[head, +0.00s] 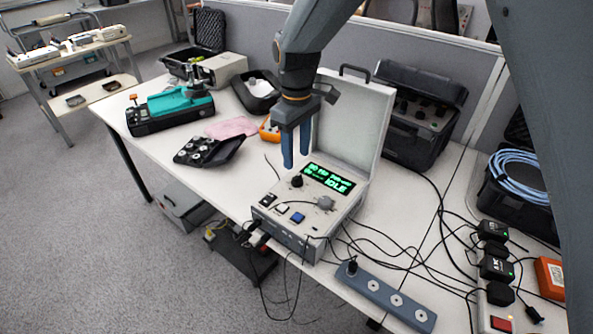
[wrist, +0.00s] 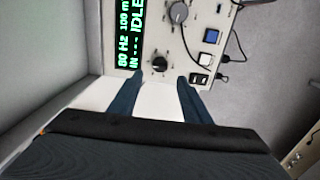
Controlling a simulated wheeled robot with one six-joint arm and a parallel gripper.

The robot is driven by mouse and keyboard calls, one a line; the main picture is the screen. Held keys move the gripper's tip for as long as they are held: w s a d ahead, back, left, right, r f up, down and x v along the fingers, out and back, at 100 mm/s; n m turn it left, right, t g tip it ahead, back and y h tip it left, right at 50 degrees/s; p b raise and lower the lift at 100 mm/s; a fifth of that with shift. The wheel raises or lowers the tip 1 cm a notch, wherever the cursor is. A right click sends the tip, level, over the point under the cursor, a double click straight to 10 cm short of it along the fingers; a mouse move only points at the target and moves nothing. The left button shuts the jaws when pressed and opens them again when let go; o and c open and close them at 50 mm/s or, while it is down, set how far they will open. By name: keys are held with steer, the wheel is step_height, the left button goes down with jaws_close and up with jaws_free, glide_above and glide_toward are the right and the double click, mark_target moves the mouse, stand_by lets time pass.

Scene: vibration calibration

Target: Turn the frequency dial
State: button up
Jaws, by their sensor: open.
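The calibrator case (head: 290,236) stands open on the table, its lid (head: 352,125) raised behind it. Its panel has a lit green display (head: 327,178) reading IDLE, which also shows in the wrist view (wrist: 130,32) with 80 Hz. A black dial (head: 296,181) sits left of the display; in the wrist view this black dial (wrist: 160,64) lies just beyond the fingertips. A grey round knob (head: 325,203) is further right, also in the wrist view (wrist: 179,13). My gripper (head: 296,166) is open and empty, pointing down above the panel by the black dial; it also shows in the wrist view (wrist: 161,76).
A blue button (head: 297,218) and switches are on the panel's front. A power strip (head: 385,298) and loose cables lie to the right. A black tray of parts (head: 208,150) and a green-topped device (head: 170,108) stand to the left.

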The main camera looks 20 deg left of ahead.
mark_target(297, 176)
step_height(297, 176, down, 7)
steer(key=shift+r+p, duration=0.1)
steer(key=shift+p, duration=0.7)
steer(key=shift+c, duration=0.2)
steer(key=c, duration=1)
